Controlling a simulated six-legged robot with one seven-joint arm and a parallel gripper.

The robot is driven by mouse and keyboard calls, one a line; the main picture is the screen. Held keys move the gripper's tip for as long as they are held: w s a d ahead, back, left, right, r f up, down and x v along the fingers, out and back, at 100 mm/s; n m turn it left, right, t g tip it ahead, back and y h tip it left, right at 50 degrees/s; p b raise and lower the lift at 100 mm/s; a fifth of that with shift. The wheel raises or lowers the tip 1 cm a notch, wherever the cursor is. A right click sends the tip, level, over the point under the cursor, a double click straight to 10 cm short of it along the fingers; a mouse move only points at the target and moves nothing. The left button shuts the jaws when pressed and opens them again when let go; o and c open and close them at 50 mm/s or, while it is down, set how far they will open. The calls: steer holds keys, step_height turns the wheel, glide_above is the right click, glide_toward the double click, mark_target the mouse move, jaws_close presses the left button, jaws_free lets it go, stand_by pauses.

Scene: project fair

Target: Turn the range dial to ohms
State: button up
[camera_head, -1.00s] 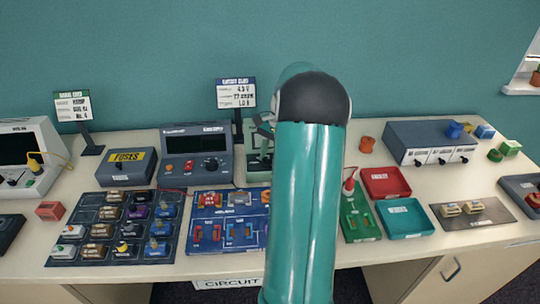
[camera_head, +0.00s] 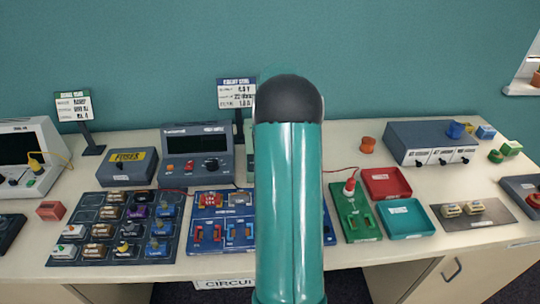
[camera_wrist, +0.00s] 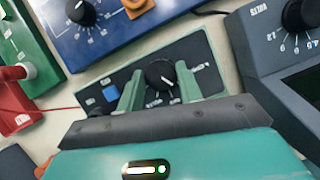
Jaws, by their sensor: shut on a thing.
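The range dial (camera_wrist: 160,74) is a black round knob with a white pointer mark, on the dark face of a green-cased meter (camera_wrist: 204,58) in the wrist view. The pointer slants toward the lower right of that view; the small labels around the knob are too blurred to read. My gripper (camera_wrist: 160,78) has one green finger on each side of the knob and is shut on it. A blue button (camera_wrist: 110,93) is left of the dial. In the head view my arm hides the gripper, the dial and most of the meter (camera_head: 250,165).
A grey bench unit (camera_head: 197,152) with its own black knob stands close beside the meter. A blue circuit board (camera_head: 205,210) and a green board (camera_head: 357,212) lie in front. Red (camera_head: 386,183) and teal (camera_head: 405,218) trays are to the right. A sign (camera_head: 237,93) stands behind.

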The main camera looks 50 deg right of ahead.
steer(key=shift+n, duration=0.4)
steer(key=o, duration=1)
steer(key=shift+r, duration=0.1)
steer(key=v, duration=1.3)
steer(key=shift+w+r, duration=0.2)
steer(key=shift+r, duration=0.15)
